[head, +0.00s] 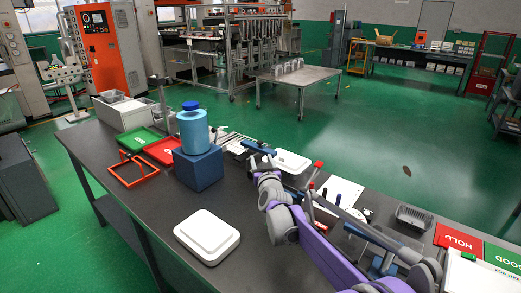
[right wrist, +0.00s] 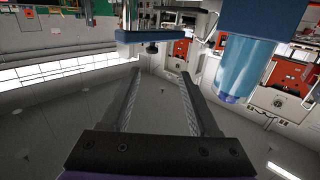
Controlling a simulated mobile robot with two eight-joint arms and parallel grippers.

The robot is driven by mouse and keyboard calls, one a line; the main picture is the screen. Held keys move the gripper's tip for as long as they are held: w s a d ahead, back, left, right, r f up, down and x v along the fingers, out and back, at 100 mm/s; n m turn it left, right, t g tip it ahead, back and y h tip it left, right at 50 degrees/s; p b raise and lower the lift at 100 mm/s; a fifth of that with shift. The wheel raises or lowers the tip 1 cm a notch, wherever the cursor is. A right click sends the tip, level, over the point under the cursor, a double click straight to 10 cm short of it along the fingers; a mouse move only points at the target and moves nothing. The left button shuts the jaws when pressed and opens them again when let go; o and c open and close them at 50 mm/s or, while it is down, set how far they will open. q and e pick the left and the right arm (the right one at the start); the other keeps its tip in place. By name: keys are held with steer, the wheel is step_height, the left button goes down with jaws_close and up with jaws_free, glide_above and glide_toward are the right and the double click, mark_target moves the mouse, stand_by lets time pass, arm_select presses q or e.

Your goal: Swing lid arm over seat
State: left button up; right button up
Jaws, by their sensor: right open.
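A dark blue bar (head: 258,147), which looks like the lid arm, stands out over the bench right of the blue canister. It also shows in the right wrist view (right wrist: 152,37), with a small black knob on it, ahead of my finger tips and apart from them. My right gripper (right wrist: 161,72) is open with nothing between its fingers. In the head view, my purple right arm reaches in from the lower right, and its wrist ends close by the bar. I cannot make out the seat clearly; my arm covers part of that area. My left gripper is not in view.
A blue canister (head: 193,132) stands on a blue block (head: 198,167). A white lidded box (head: 207,237) lies in front; another white box (head: 291,162) lies behind. A red-tipped lever (head: 317,170), a foil tray (head: 412,216) and red and green trays stand along the bench.

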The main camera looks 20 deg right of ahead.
mark_target(260, 143)
steer(key=shift+h, duration=0.5)
steer(key=x, duration=0.4)
steer(key=p+x, duration=0.1)
steer(key=x, duration=0.3)
steer(key=d+x, duration=0.1)
steer(key=x, duration=0.3)
jaws_close()
stand_by(0.8)
